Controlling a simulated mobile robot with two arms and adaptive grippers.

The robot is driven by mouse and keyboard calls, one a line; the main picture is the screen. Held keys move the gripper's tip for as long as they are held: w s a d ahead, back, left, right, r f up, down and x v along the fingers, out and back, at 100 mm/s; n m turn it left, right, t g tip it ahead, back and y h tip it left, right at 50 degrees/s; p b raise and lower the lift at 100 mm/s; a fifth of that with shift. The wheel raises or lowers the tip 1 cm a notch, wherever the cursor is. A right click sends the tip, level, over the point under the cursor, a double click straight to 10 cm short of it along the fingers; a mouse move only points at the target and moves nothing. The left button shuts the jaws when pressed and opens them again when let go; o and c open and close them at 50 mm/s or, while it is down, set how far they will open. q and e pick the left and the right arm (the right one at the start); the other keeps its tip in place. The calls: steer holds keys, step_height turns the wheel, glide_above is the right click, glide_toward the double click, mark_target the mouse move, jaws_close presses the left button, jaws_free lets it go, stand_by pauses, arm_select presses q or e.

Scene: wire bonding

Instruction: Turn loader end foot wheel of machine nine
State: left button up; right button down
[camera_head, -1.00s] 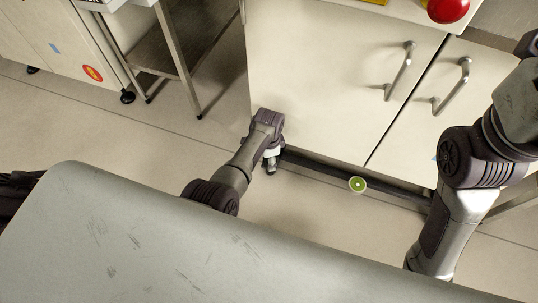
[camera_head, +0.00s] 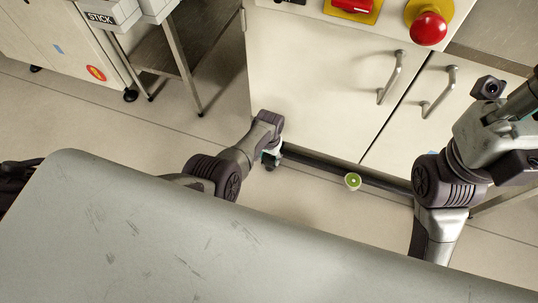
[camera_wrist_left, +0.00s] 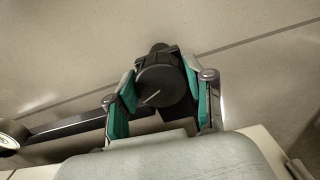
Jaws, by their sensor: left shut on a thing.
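The foot wheel (camera_wrist_left: 160,82) is a dark round knob with a pale line on its face, in the middle of the left wrist view. The green-padded fingers of my left gripper (camera_head: 270,158) stand on both sides of it and are shut on it. In the head view, this gripper is low at the left front corner of a cream cabinet machine (camera_head: 310,70). There the gripper and wrist mostly hide the wheel.
A dark bar (camera_head: 320,166) runs along the machine's bottom, with a green-centred disc (camera_head: 353,181) on it. The doors have metal handles (camera_head: 391,77). A red emergency button (camera_head: 429,28) is above. A metal stand (camera_head: 182,60) is to the left. Open floor lies between.

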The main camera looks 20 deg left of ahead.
arm_select(q)
steer(key=shift+n, duration=0.4)
steer(key=shift+n, duration=0.3)
steer(key=o, duration=1.2)
steer(key=shift+c, duration=0.2)
